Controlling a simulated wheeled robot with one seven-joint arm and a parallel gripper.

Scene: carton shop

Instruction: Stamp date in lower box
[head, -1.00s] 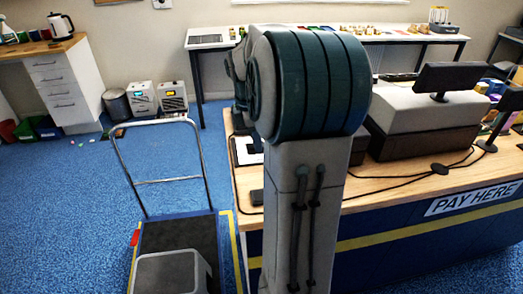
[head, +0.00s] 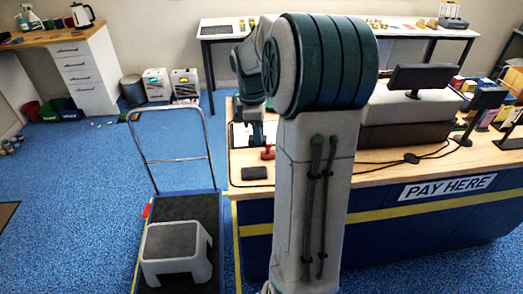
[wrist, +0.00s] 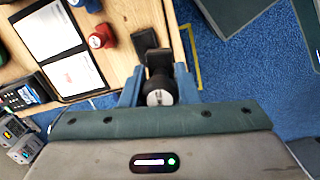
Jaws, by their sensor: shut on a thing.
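My gripper (wrist: 159,88) is shut on a dark stamp (wrist: 158,60) with a round, light-marked end, held between the blue-grey fingers in the wrist view. A black folder (wrist: 61,52) with two white sheets lies on the wooden counter, left of the gripper. One white sheet (wrist: 48,30) is above the other (wrist: 75,75); their print is too small to read. In the head view my gripper (head: 257,140) is over the counter beside the folder's white sheet (head: 240,137), and the held stamp cannot be made out there.
A red-handled stamp (wrist: 102,36) stands beside the folder, with a blue one (wrist: 92,5) above it. A keypad device (wrist: 38,92) lies on the left. In the head view a dark flat object (head: 254,173) lies near the counter edge. A trolley (head: 205,215) with a grey step stool (head: 176,252) stands left of the counter.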

